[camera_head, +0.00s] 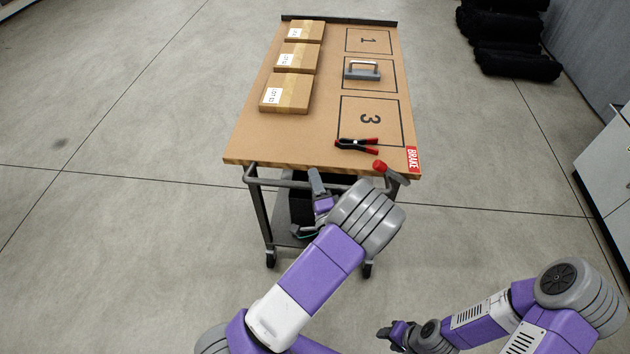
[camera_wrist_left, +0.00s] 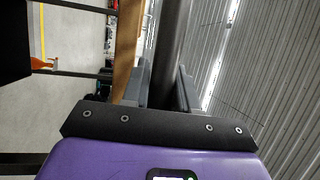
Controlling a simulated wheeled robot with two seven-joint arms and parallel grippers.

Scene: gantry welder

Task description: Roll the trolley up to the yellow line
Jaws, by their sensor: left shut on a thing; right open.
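The trolley (camera_head: 330,130) has a wooden top and a dark metal frame on castors. Its grey handle bar (camera_head: 280,183) runs along the near end, with a red-knobbed brake lever (camera_head: 381,166) at its right, beside a red BRAKE label. My left gripper (camera_head: 317,186) is shut on the handle bar; the left wrist view shows the dark bar (camera_wrist_left: 172,45) between the fingers. My wrist partly hides the bar. My right gripper (camera_head: 384,332) is open and empty, low and clear of the trolley. A yellow stripe (camera_wrist_left: 42,32) shows on the floor in the left wrist view, not in the head view.
Several boxes (camera_head: 287,94) stand along the trolley's left side. A grey handled block (camera_head: 362,70) sits on square 2, and a red-black clamp (camera_head: 356,145) lies near the front. Black rolls (camera_head: 505,40) and a white cabinet (camera_head: 607,165) stand right. Floor to the left is clear.

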